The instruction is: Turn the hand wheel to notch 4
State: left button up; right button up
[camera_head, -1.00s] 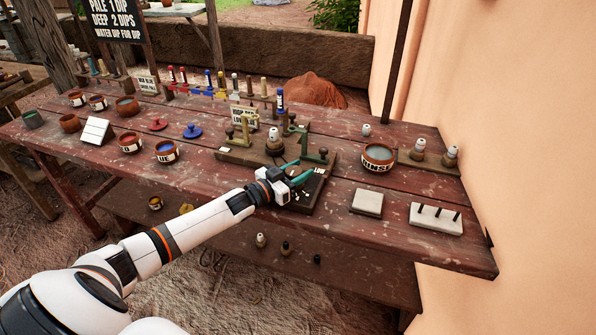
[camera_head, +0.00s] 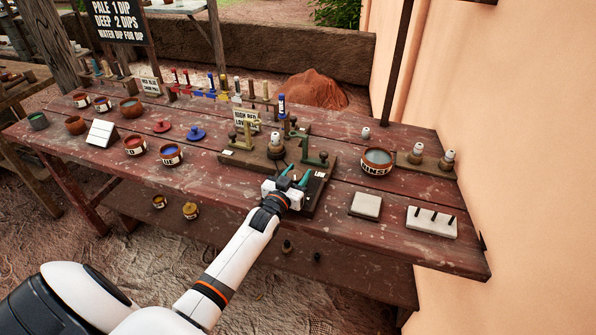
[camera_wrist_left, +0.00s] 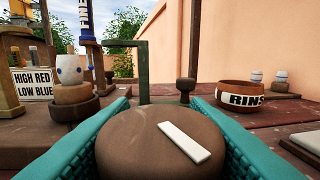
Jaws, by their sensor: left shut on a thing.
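The hand wheel (camera_wrist_left: 125,148) is a brown round disc with a white bar on its top. In the left wrist view it fills the space between the teal fingers, which touch its two sides. In the head view my left gripper (camera_head: 293,178) is at the near end of a dark base board (camera_head: 313,197), shut on the wheel and mostly covering it. A green bracket (camera_wrist_left: 142,60) rises behind the wheel; it also shows in the head view (camera_head: 304,146). The notch numbers cannot be read. My right gripper is not in view.
The rinse bowl (camera_head: 378,161) stands right of the board. A white tile (camera_head: 366,205) and a pegged white block (camera_head: 432,222) lie nearer the right front. A sign (camera_head: 246,119) and a stand with a white-topped piece (camera_head: 275,147) are behind. Glaze bowls (camera_head: 171,154) stand left.

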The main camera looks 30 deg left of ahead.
pick_arm(q)
jog(key=shift+n+y, duration=0.7)
jog(key=shift+y, duration=0.4)
jog(key=o, duration=1)
jog(key=shift+c, duration=0.2)
jog(key=v, duration=1.2)
jog(key=shift+r+b, duration=0.2)
jog(key=shift+b, duration=0.1)
jog(key=shift+s+a, duration=0.1)
